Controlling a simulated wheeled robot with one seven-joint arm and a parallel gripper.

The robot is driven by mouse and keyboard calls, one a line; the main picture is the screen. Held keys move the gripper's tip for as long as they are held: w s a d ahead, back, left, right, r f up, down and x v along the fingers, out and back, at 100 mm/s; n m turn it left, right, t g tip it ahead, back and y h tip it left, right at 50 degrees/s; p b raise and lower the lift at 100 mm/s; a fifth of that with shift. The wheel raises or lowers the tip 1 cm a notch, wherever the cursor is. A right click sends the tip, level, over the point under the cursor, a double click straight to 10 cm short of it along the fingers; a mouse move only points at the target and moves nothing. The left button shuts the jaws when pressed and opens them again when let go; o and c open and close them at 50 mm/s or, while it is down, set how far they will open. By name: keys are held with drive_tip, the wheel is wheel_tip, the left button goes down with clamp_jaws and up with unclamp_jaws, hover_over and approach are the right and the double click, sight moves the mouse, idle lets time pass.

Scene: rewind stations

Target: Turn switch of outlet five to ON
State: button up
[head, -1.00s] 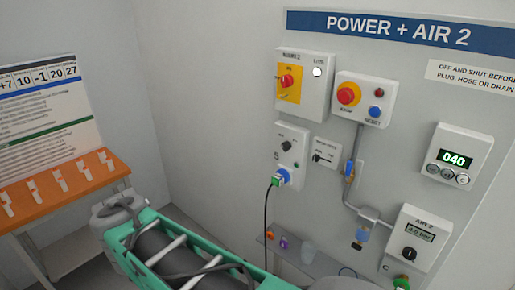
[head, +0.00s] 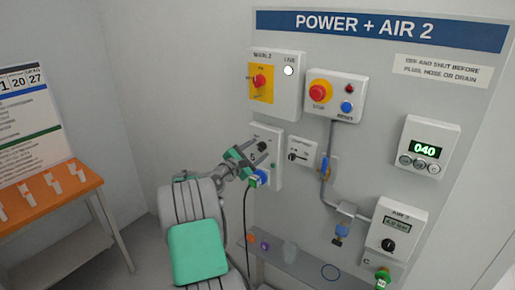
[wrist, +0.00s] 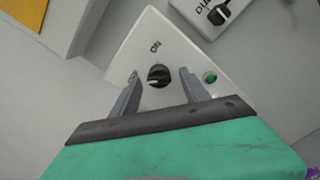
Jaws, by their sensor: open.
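The outlet five box (head: 276,172) is white, mounted on the wall panel, and marked 5. Its black rotary switch (wrist: 159,75) faces my wrist camera, with an ON label above it in that view. The switch's white mark points to the lower left, away from ON. My gripper (wrist: 158,74) is open, with one finger on each side of the switch; I cannot tell whether they touch it. In the head view, my gripper (head: 252,156) is in front of the box and hides part of it. A blue plug with a cable (head: 260,178) sits below the switch.
A red-and-yellow isolator box (head: 274,82) is above, and an emergency stop box (head: 335,95) is at upper right. A small selector box (head: 301,151) is close at right. A grey pipe runs down beside it. A shelf (head: 300,262) is below.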

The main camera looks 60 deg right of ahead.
drive_tip(key=shift+d, duration=0.3)
drive_tip(key=shift+c, duration=0.3)
clamp_jaws()
